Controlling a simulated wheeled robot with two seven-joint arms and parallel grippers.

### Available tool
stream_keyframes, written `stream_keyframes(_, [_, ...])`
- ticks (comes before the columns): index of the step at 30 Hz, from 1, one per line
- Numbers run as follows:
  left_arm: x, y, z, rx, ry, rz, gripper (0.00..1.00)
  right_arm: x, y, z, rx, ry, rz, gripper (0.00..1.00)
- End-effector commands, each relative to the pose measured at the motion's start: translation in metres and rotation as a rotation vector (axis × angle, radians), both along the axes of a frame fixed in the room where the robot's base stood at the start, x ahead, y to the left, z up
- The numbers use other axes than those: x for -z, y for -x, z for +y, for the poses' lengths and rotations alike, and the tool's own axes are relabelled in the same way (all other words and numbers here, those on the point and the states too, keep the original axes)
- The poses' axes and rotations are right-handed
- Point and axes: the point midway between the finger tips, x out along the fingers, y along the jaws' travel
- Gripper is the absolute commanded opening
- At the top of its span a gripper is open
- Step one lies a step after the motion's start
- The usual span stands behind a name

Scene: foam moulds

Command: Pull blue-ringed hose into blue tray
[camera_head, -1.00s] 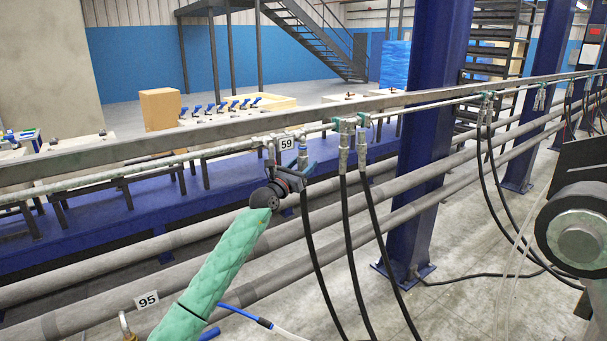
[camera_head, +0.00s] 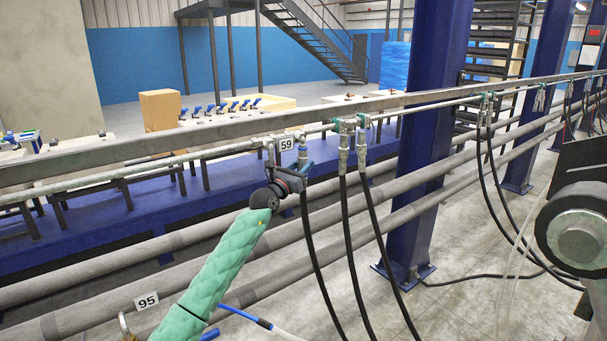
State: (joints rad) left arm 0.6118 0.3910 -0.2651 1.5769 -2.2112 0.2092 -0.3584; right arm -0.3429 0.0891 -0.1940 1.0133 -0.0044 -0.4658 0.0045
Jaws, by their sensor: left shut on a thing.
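My left arm comes in from the bottom in a green padded sleeve. Its gripper (camera_head: 303,172) is at the hose drop under the number 59 plate, with its bluish fingers shut on the hose's upper end. That black hose (camera_head: 315,245) hangs down from the gripper to the bottom of the picture. I cannot pick out a blue tray with certainty. My right gripper is not in view.
Two black hoses with green-ringed fittings (camera_head: 343,145) hang close to the right. A long metal rail (camera_head: 220,132) and grey pipes (camera_head: 80,285) cross the view. A blue column (camera_head: 420,150) stands behind the hoses.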

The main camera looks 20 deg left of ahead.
Motion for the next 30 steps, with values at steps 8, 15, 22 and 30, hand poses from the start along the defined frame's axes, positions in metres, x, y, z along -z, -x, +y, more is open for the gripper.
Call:
stream_keyframes(8, [0.007, 0.0, 0.0, 0.0, -0.001, 0.004, 0.0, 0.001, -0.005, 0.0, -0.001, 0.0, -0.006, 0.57])
stream_keyframes(15, [0.011, 0.0, -0.001, 0.0, -0.002, 0.007, 0.0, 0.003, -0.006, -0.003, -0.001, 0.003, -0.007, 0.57])
stream_keyframes(22, [0.014, 0.0, -0.001, 0.0, -0.002, 0.008, 0.0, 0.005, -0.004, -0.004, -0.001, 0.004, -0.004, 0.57])
stream_keyframes(30, [0.013, 0.0, 0.0, 0.001, -0.001, 0.007, 0.0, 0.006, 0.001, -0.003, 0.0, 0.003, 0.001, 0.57])
